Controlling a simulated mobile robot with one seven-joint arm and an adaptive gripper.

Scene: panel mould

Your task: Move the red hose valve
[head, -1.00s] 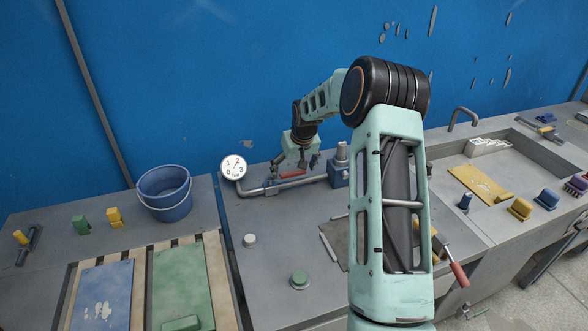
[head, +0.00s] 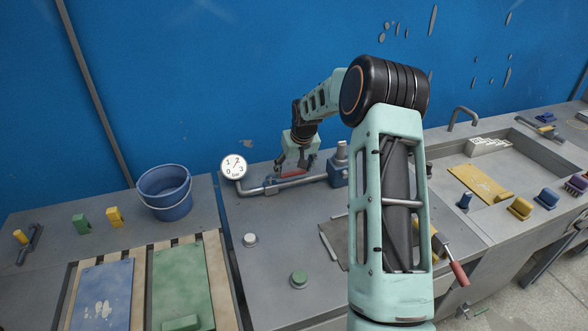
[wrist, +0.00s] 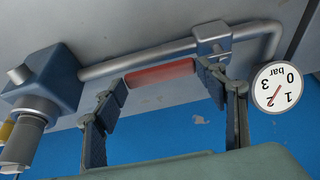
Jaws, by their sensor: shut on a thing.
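The red hose valve handle (head: 292,174) sits on a grey pipe (head: 300,182) near the blue back wall. In the wrist view it is a red bar (wrist: 160,73) lying along the pipe. My gripper (head: 293,168) is over it from above. In the wrist view the two dark fingers of my gripper (wrist: 162,82) are at the two ends of the bar, shut on it. The contact at the fingertips is partly hidden in the head view.
A round gauge (head: 233,167) stands at the pipe's left end and a blue pump block (head: 338,172) at its right. A blue bucket (head: 165,192) is farther left. Two round buttons, one white (head: 250,240) and one green (head: 299,280), are in front. The bench between is clear.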

